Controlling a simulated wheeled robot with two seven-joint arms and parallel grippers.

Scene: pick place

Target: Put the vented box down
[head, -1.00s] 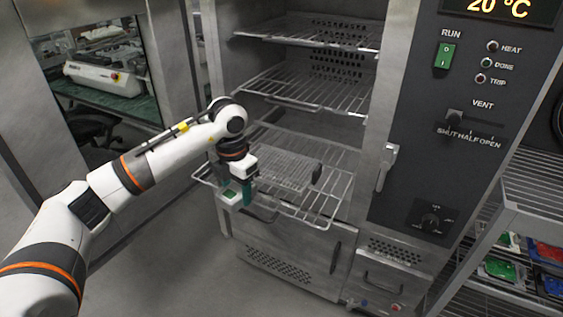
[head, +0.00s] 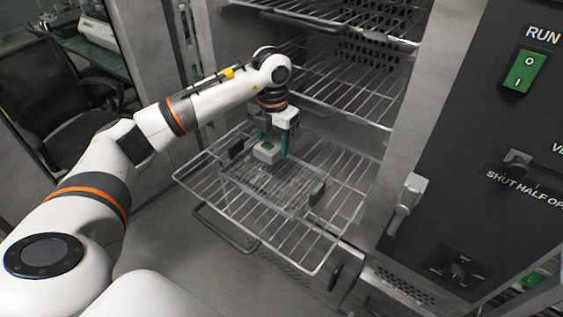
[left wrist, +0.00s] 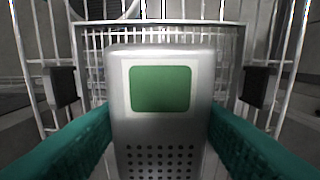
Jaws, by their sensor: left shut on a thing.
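The vented box (head: 267,152) is small and light grey, with a green label. In the left wrist view the vented box (left wrist: 160,128) shows rows of dark vent holes below the label. My left gripper (head: 274,142) is shut on it, with a teal finger at either side. The box is over a wire basket (head: 256,189) with dark end handles, near its far left part. I cannot tell whether the box touches the basket floor. My right gripper is out of view.
The basket sits on a pulled-out wire rack (head: 212,203) of the open oven. Another wire shelf (head: 335,98) is above and behind. The control panel (head: 470,200) stands at right, with a door handle (head: 404,203) beside it. Most of the basket looks empty.

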